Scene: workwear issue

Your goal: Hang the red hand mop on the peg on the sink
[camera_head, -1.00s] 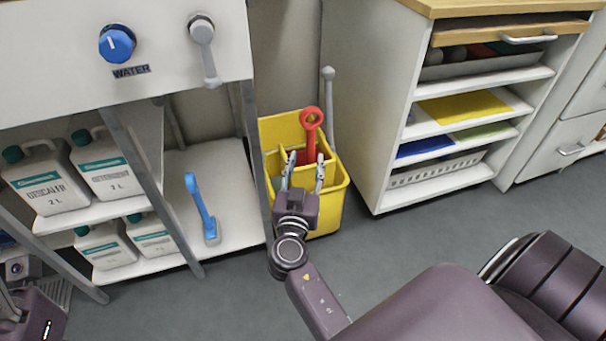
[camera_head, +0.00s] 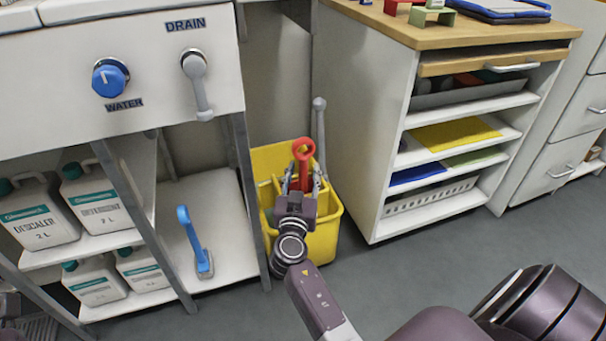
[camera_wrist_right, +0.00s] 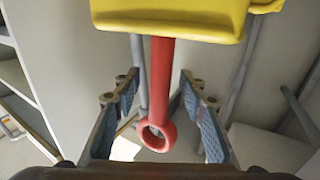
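The red hand mop (camera_head: 303,152) stands in the yellow bucket (camera_head: 330,222), its ring-ended handle up and its head hidden. My right gripper (camera_head: 304,177) is at the bucket, fingers either side of the handle just below the ring. In the right wrist view the red handle (camera_wrist_right: 167,85) runs between the two open fingers of the gripper (camera_wrist_right: 160,90), with a gap on each side. The sink front (camera_head: 150,60) carries a blue WATER knob (camera_head: 110,77) and a grey DRAIN lever (camera_head: 197,85). I cannot make out a peg. My left gripper is not clearly in view.
A blue-handled brush (camera_head: 190,238) and white bottles (camera_head: 45,210) stand on shelves under the sink. A sink leg (camera_head: 250,190) is close left of the bucket. A grey handle (camera_head: 319,130) rises behind the bucket. A shelf cabinet (camera_head: 360,140) stands to the right. The floor in front is clear.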

